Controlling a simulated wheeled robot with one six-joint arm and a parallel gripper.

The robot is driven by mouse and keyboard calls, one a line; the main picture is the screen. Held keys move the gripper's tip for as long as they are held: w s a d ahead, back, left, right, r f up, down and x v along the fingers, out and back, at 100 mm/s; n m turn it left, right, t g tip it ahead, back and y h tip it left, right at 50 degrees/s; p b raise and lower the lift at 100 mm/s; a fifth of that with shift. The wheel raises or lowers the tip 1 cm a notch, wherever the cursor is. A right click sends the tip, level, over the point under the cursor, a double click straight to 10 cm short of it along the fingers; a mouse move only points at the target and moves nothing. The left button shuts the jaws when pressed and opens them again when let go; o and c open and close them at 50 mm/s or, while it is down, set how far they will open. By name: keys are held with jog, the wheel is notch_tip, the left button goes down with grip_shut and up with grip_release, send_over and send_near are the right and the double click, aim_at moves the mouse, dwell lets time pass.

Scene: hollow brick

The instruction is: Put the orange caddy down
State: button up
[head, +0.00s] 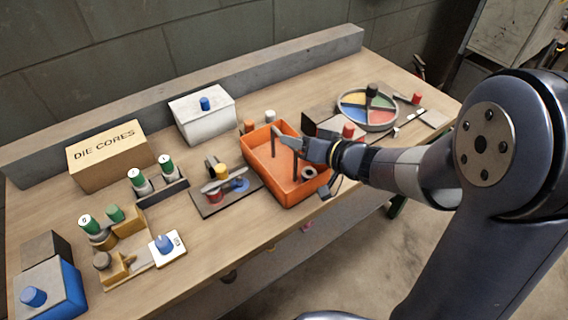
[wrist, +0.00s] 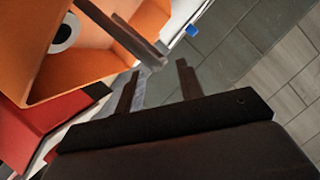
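The orange caddy (head: 262,163) is an open tray near the table's front edge and appears to rest flat on the wood. A dark ring (head: 308,173) lies inside it. A grey handle bar (head: 287,141) spans its top on dark posts. In the wrist view the caddy (wrist: 100,56) fills the upper left, with the handle bar (wrist: 118,30) ending near my fingertips. My gripper (head: 306,148) is at the right end of the bar. In the wrist view my gripper (wrist: 159,66) has its fingers apart, with a gap visible beside the right finger. The bar's contact with the fingers is unclear.
A dark stand with red and yellow pieces (head: 222,190) is close left of the caddy. A white box (head: 203,118) is behind it. A round divided tray (head: 368,122) stands to the right. The "DIE CORES" box (head: 110,155) is further left. The table's front edge is close.

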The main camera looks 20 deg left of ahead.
jog(key=b+x, duration=0.1)
jog(key=x, duration=0.3)
jog(key=shift+s+a+f, duration=0.1)
jog(key=shift+a, duration=0.1)
jog(key=shift+c, duration=0.3)
grip_shut()
